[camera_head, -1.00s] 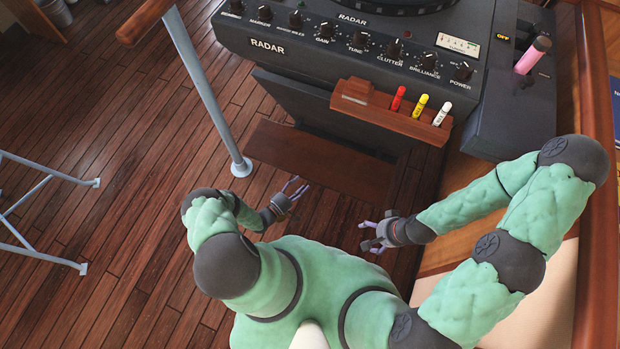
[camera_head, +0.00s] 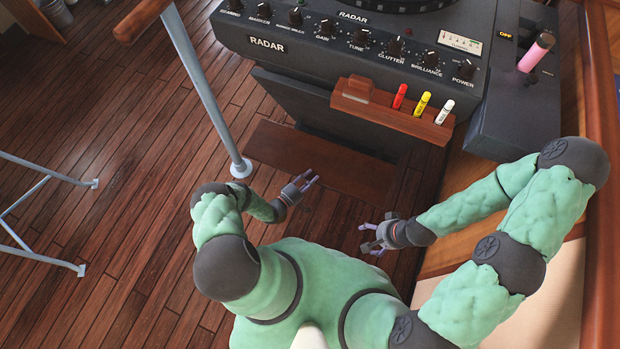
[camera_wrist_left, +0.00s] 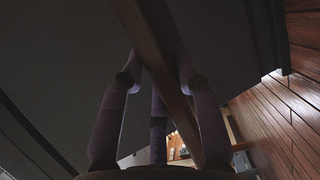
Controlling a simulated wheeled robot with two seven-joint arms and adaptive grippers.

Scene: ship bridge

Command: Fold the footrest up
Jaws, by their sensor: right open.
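The footrest (camera_head: 335,168) is a flat reddish-brown wooden board, lying low in front of the radar console base in the head view. My left gripper (camera_head: 312,178) is at its near edge, fingers pointing toward it. In the left wrist view the brown edge of the footrest (camera_wrist_left: 160,45) runs between the spread fingers of the left gripper (camera_wrist_left: 157,72). A gap shows on the left side of that edge; contact on the right side is unclear. My right gripper (camera_head: 367,237) is open and empty, apart from the footrest, nearer to me and to the right.
The radar console (camera_head: 340,55) rises above and behind the footrest. A wooden holder (camera_head: 385,112) with red, yellow and white markers juts from its front. A grey post (camera_head: 210,100) stands on the floor just left of the footrest. The plank floor (camera_head: 110,170) is mostly clear.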

